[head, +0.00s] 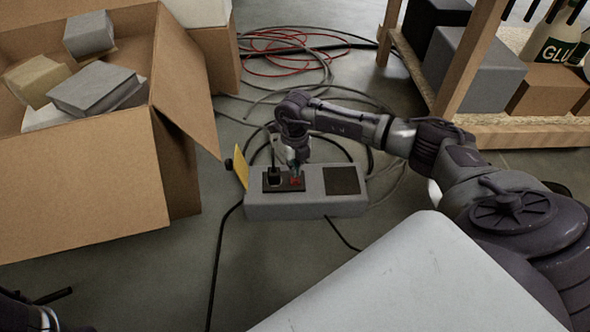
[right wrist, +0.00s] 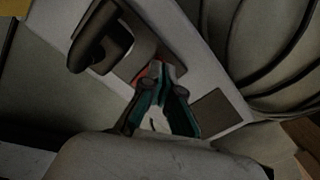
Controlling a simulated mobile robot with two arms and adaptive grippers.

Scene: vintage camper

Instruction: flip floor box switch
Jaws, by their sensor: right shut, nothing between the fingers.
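The grey floor box (head: 305,207) lies on the floor in the middle of the head view. Its red switch (head: 296,182) sits on a dark panel on top, beside a black plug. My right gripper (head: 293,168) points down over the switch, its fingers shut and empty. In the right wrist view the teal-sided fingers (right wrist: 163,74) meet at the red switch (right wrist: 148,73) and partly hide it; I cannot tell whether they touch it. A dark part of my left arm shows at the lower left of the head view; its gripper's state is unclear.
An open cardboard box (head: 85,190) with grey blocks stands at left. A yellow card (head: 240,167) is at the floor box's left end. Loose cables (head: 330,75) lie behind it. A wooden shelf (head: 465,60) with boxes stands at right.

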